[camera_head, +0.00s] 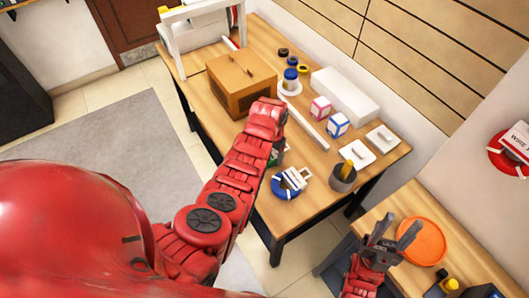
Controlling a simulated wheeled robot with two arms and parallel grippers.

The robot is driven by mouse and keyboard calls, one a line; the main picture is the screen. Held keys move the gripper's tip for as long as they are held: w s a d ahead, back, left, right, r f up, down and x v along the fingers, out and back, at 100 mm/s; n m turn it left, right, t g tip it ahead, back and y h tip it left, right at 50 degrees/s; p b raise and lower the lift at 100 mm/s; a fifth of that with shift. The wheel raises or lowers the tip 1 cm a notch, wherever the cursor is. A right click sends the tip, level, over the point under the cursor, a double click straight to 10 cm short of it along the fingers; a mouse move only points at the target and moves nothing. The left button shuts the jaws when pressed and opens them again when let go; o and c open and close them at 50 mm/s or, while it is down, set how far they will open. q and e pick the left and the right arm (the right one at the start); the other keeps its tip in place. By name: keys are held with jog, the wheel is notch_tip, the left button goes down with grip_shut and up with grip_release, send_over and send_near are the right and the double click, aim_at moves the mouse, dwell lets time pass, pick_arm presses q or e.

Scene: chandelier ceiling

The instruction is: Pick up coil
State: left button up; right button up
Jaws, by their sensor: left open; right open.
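A blue ring-shaped coil (281,189) with a white label lies on the near part of the wooden table in the head view. A similar red coil (495,161) with a white label shows at the far right edge. My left arm reaches over the table and its gripper (279,155) is just behind the blue coil, mostly hidden by the arm; I cannot tell if it touches the coil. My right gripper (390,236) is open and empty, beside an orange round plate (421,242), with its fingers pointing up in the picture.
The wooden table (323,204) also holds a brown box (241,82), a grey cup (343,178), two small boxes (320,108) (338,124), white switch plates (382,138) and a long white box (345,95). A second table (456,233) stands at right.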

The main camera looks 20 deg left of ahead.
pick_arm(q)
jog(key=shift+f, duration=0.9)
grip_shut()
